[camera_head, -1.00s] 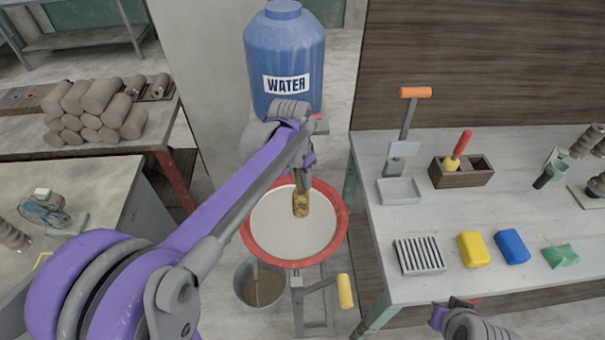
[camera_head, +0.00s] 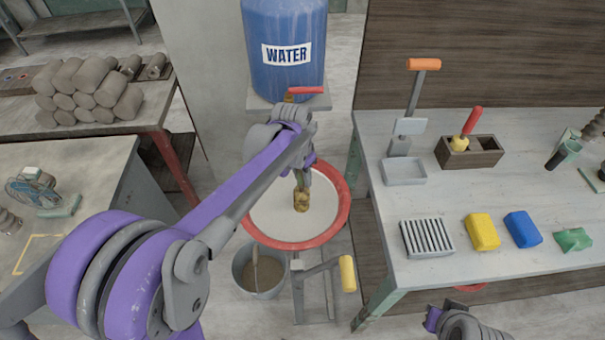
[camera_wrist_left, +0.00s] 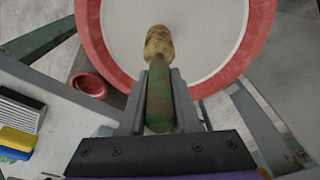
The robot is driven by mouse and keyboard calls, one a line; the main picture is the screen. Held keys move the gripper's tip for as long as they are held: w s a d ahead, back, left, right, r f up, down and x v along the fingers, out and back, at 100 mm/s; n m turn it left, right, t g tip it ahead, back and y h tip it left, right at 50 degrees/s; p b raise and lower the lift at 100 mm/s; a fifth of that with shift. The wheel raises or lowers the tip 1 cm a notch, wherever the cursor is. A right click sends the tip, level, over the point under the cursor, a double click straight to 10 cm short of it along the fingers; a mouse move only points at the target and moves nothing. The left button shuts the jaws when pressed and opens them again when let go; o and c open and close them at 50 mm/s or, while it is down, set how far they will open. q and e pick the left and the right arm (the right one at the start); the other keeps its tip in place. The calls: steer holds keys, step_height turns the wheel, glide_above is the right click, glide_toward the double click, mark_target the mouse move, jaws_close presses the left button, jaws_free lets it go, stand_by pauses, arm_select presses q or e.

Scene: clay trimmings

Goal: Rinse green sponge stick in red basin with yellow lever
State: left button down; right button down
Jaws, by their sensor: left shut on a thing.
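The sponge stick has a green handle (camera_wrist_left: 160,100) and a mottled yellow-brown sponge head (camera_head: 301,200). My left gripper (camera_head: 303,178) is shut on the green handle, with the head pointing down over the red basin (camera_head: 343,205). The basin has a red rim (camera_wrist_left: 90,40) and a pale inside; I cannot tell whether it holds water or whether the head touches the bottom. The yellow lever (camera_head: 347,273) sticks out on a metal arm below the basin's front right. My right gripper (camera_head: 436,317) is at the bottom edge, its jaws unclear.
A blue water tank (camera_head: 284,50) with a red tap handle (camera_head: 306,90) stands behind the basin. A grey bucket (camera_head: 258,272) is below it. The right table (camera_head: 400,275) holds a ribbed tray (camera_head: 427,238), coloured blocks (camera_head: 481,231) and a wooden box (camera_head: 470,152).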

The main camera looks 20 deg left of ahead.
arm_select(q)
steer(key=shift+w, duration=0.15)
stand_by(0.5)
steer(key=shift+w+d, duration=0.1)
steer(key=shift+w, duration=0.25)
steer(key=shift+s, duration=0.2)
steer(key=shift+s, duration=0.3)
steer(key=shift+w, duration=0.2)
stand_by(0.3)
steer(key=shift+w, duration=0.3)
